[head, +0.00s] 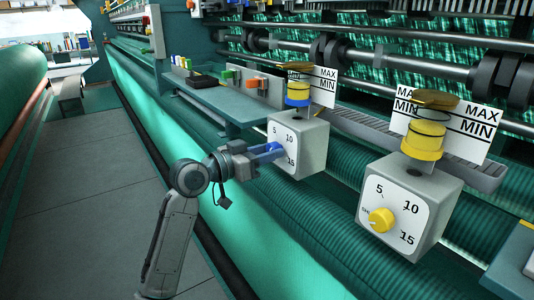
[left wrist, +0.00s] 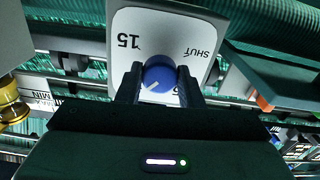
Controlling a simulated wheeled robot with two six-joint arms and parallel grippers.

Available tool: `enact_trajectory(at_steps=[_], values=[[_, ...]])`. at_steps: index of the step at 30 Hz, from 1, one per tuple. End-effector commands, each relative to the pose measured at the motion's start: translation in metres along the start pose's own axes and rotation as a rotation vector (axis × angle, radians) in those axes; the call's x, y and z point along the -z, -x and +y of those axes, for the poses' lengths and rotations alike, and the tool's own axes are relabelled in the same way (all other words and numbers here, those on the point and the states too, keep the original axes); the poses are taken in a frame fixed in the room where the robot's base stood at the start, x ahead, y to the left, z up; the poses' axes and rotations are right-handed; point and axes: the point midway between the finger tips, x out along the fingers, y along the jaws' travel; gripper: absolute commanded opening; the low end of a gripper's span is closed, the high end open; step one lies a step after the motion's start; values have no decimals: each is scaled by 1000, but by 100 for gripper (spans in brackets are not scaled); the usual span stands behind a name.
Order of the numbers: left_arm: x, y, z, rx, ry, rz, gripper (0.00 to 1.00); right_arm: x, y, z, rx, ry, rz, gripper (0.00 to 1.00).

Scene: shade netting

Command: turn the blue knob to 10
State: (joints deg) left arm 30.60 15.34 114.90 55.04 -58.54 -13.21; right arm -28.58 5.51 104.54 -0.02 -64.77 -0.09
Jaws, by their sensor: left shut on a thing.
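The blue knob (left wrist: 158,78) sits on the white dial face (left wrist: 190,30) of the left grey box (head: 313,148). My left gripper (head: 272,153) reaches it from the left, its fingers on both sides of the knob, shut on it. In the left wrist view the dial appears upside down, with 15 at upper left, SHUT at upper right and a partly covered number at lower right. The knob's white mark points to lower left. The 10 is hidden there, behind my finger and gripper body. In the head view the gripper also covers part of the dial. My right gripper is not in view.
A second box (head: 412,203) with a yellow knob (head: 381,220) stands to the right. Yellow-banded cups (head: 424,138) and MAX/MIN cards (head: 475,130) stand above the boxes. A shelf (head: 218,101) with small coloured items is behind my arm. The aisle floor (head: 85,190) at left is clear.

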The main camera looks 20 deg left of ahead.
Motion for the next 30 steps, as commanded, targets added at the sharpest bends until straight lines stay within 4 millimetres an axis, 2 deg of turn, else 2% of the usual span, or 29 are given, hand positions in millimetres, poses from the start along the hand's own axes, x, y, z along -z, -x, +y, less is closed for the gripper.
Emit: enact_trajectory(at_steps=[5,6,9,20,25,30], values=[[-2,0,0,-1,3,-6,11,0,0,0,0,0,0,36],[-2,0,0,-1,3,-6,37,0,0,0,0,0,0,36],[-2,0,0,0,3,-5,55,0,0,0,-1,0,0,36],[-1,3,-1,1,1,-3,55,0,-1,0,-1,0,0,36],[-2,21,-1,3,-3,-5,55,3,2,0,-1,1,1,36],[-3,46,-2,3,-4,-6,55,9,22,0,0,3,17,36]])
